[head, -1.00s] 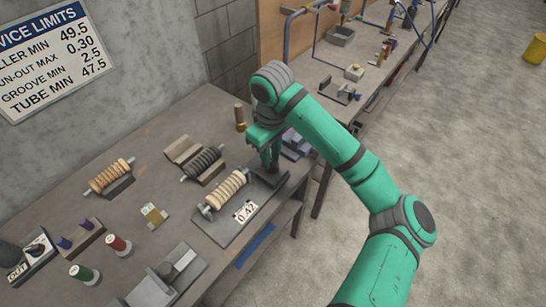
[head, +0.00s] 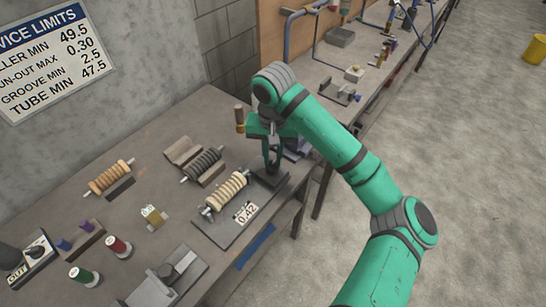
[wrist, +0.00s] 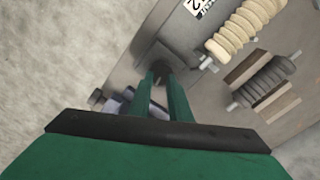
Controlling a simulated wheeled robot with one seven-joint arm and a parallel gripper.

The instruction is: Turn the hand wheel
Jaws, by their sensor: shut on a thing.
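My gripper (head: 273,166) points down at the right end of the roller fixture (head: 228,230) on the bench. Its green fingers are shut on a small dark part, which I take to be the hand wheel (wrist: 159,67); it shows between the fingertips in the wrist view. The fingers hide most of it, and its turn angle cannot be read. A cream ribbed roller (head: 226,191) lies across the fixture to the left of my gripper (wrist: 158,78). A white label (head: 246,212) beside the roller reads about 0.42.
A dark ribbed roller (head: 205,162) and a tan one (head: 110,177) lie on the bench behind and left. An upright brown-handled tool (head: 239,118) stands close to my gripper's left. Purple-grey blocks (head: 300,148) lie close behind it.

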